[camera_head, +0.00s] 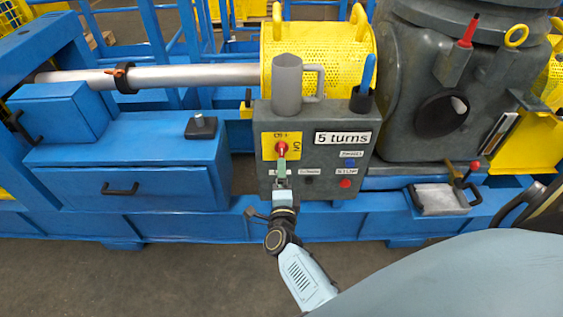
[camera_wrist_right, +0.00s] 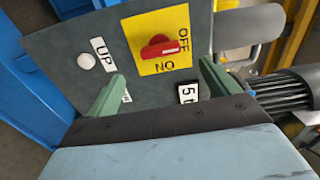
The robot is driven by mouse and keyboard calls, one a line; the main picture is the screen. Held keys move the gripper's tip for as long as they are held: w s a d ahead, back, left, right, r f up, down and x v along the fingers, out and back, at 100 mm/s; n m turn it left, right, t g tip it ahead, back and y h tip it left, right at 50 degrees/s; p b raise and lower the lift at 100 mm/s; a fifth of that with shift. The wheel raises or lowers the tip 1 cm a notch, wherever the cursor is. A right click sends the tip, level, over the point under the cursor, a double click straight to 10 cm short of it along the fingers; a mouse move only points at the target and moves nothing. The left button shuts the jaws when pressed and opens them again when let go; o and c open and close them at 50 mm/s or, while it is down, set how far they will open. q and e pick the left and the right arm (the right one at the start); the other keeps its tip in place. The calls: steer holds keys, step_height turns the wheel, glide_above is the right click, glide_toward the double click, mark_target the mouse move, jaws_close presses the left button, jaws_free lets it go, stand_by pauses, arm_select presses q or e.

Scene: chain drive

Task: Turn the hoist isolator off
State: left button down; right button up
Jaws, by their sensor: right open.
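The red isolator knob (camera_head: 281,148) sits on a yellow plate (camera_head: 268,152) marked OFF and ON, at the upper left of the grey control box (camera_head: 320,115). In the right wrist view the knob (camera_wrist_right: 158,48) shows its raised bar lying nearly level across the picture, between the OFF and ON words. My right gripper (camera_head: 282,166) is just below the knob in the head view. In the right wrist view its green fingers (camera_wrist_right: 160,70) are spread wide and empty, with the knob beyond the gap. I see no contact. My left gripper is out of view.
A grey mug (camera_head: 288,85) and a dark cup (camera_head: 361,101) with a blue-handled thing stand on the box top. A "5 turns" label (camera_head: 342,138), blue button (camera_head: 350,162) and red button (camera_head: 345,184) are to the right. A white UP button (camera_wrist_right: 84,62) is near the knob.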

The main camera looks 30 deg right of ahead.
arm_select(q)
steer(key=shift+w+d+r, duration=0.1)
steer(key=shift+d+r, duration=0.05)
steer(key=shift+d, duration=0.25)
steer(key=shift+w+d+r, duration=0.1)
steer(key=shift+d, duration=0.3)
arm_select(e)
steer(key=v, duration=0.4)
steer(key=shift+s+a, duration=0.15)
steer(key=shift+s, duration=0.05)
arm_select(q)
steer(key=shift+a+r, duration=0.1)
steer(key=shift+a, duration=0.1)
